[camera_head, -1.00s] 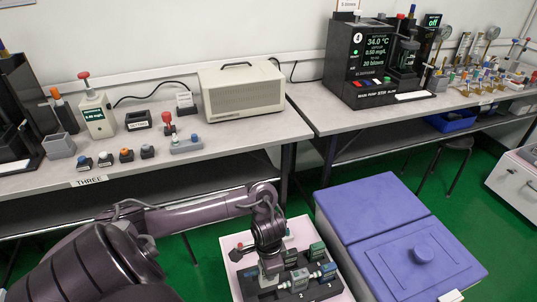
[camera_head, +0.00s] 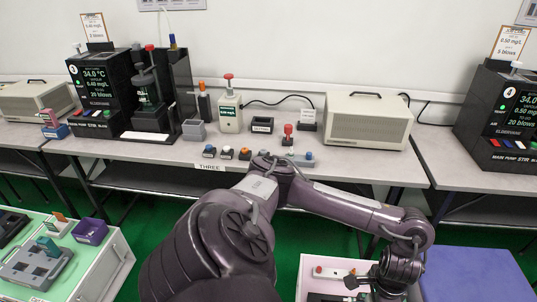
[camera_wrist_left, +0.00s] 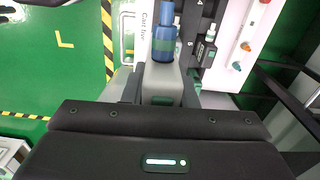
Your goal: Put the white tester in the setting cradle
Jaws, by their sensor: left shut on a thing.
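My left gripper (camera_wrist_left: 162,92) is shut on a pale grey-white tester (camera_wrist_left: 160,76) with a blue top (camera_wrist_left: 164,38), in the left wrist view. In the head view my left arm reaches right, and its wrist hangs over the pink-edged cart at the bottom; the gripper's jaws and the held tester are not clear there. A black, open-topped holder with a white label (camera_head: 262,125) stands on the bench; I cannot read whether it is the setting cradle. Another white tester with a red top (camera_head: 229,112) stands left of it. My right gripper is not in view.
A grey open box (camera_head: 194,130), several coloured buttons (camera_head: 227,152) and a beige case (camera_head: 367,121) share the bench. A black machine (camera_head: 97,92) stands to the left. A blue-lidded bin (camera_head: 470,275) is beside the cart (camera_head: 312,268). Other testers (camera_wrist_left: 207,45) stand on the cart.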

